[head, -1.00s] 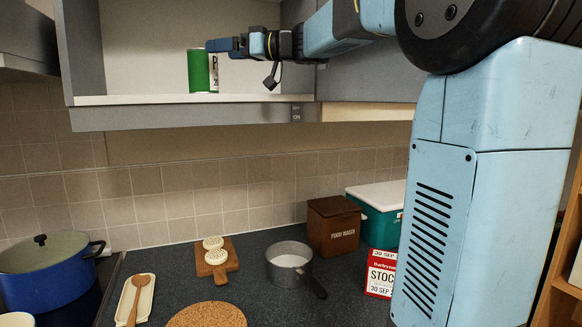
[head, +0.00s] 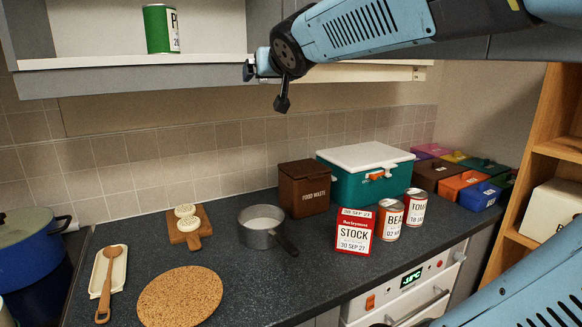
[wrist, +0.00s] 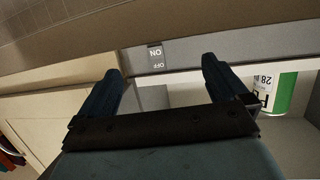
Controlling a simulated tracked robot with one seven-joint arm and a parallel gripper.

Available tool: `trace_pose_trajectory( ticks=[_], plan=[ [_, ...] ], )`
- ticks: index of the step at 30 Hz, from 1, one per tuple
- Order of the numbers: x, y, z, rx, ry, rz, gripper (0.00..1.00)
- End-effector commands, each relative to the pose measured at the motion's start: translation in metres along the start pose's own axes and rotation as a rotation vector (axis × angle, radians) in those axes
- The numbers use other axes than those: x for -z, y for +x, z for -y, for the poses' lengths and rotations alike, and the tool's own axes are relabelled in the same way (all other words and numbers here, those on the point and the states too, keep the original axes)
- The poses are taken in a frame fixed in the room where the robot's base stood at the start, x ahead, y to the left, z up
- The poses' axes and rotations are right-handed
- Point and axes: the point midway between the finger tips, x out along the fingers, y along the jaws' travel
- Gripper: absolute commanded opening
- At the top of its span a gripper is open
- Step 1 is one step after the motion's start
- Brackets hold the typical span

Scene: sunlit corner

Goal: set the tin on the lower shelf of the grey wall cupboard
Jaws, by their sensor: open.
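The green tin (head: 160,29) with a white label stands upright on the lower shelf (head: 110,61) of the grey wall cupboard (head: 25,35). The tin's top is in view and nothing touches it. In the wrist view the tin (wrist: 281,93) shows at the right, outside the fingers. My gripper (wrist: 165,82) is open and empty, its two dark fingers apart in front of the cupboard's underside. In the head view my gripper (head: 249,69) is near the shelf's front edge, to the right of the tin and apart from it.
Below, the counter holds a blue pot (head: 28,250), a cork mat (head: 180,296), a saucepan (head: 262,225), a food waste box (head: 304,190), a teal cool box (head: 345,187), a red stock box (head: 355,231) and two tins (head: 389,220). A wooden shelf unit (head: 530,165) stands at right.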

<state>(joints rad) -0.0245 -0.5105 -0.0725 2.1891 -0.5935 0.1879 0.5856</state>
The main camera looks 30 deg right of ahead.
Motion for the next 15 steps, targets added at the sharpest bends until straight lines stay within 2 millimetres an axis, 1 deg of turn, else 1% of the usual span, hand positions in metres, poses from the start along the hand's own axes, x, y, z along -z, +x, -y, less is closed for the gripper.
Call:
trace_pose_trajectory(
  ticks=[1,2,3,4,5,6,8,9,12,15],
  plan=[
    [-0.025,-0.011,-0.004,-0.021,-0.003,0.069,1.00],
    [-0.042,-0.017,-0.005,-0.032,-0.006,0.115,1.00],
    [-0.065,-0.026,-0.007,-0.043,-0.013,0.181,1.00],
    [-0.083,-0.034,-0.007,-0.047,-0.018,0.234,1.00],
    [-0.102,-0.042,-0.007,-0.048,-0.023,0.290,1.00],
    [-0.127,-0.055,-0.006,-0.044,-0.033,0.366,1.00],
    [-0.164,-0.074,-0.002,-0.027,-0.046,0.477,1.00],
    [-0.186,-0.086,0.001,-0.011,-0.056,0.545,1.00],
    [-0.228,-0.114,0.009,0.039,-0.074,0.682,1.00],
    [-0.254,-0.133,0.016,0.081,-0.088,0.767,1.00]
  ],
)
